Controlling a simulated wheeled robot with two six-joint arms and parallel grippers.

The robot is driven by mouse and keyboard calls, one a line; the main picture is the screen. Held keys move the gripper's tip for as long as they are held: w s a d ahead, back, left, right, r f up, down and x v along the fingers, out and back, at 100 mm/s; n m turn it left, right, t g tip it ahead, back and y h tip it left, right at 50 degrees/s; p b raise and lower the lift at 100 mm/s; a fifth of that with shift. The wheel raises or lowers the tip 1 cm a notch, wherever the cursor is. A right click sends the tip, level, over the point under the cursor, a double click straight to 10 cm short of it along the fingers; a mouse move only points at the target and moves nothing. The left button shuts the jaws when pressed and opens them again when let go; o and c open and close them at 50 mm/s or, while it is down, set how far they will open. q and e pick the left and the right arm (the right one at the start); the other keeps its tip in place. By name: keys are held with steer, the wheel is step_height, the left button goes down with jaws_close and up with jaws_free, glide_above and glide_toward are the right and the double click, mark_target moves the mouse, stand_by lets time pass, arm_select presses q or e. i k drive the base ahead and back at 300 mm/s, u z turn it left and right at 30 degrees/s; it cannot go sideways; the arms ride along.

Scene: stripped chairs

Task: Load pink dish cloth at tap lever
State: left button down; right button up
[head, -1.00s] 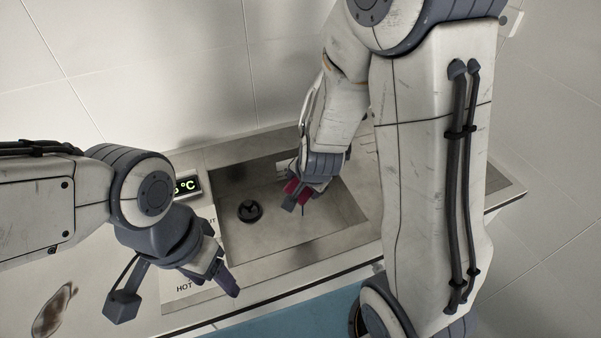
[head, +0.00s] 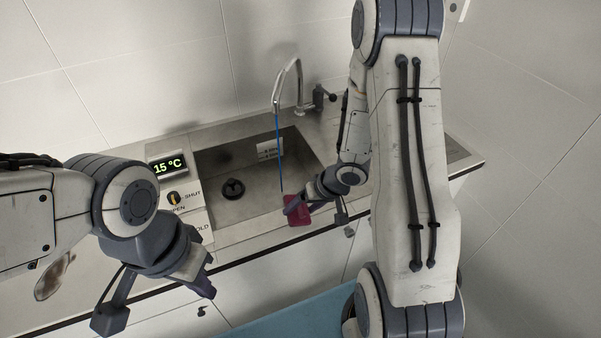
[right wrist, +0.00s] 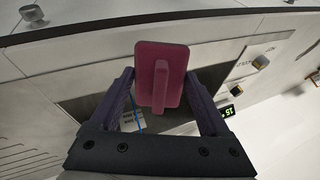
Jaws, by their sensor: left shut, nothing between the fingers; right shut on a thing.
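The pink dish cloth (head: 298,211) looks like a flat pink slab with a raised bar; it also shows in the right wrist view (right wrist: 174,60). My right gripper (head: 294,203) is shut on it, near the sink's front edge. The tap (head: 292,76) stands behind the sink, and a thin blue stream falls from its spout. The dark tap lever (head: 328,97) is on its right side, well behind my right gripper. My left gripper (head: 206,284) is shut and empty, in front of the counter's left part.
The steel sink (head: 215,165) has a dark drain (head: 232,189) and a white label on its back wall. A 15 °C display (head: 168,165) and a knob (head: 175,198) marked SHUT and OPEN are left of it. My right arm fills the right side.

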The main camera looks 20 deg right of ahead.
mark_target(332, 96)
steer(key=u, duration=0.9)
steer(key=k, duration=0.45)
steer(key=z, duration=1.95)
steer(key=i, duration=1)
steer(key=z, duration=0.05)
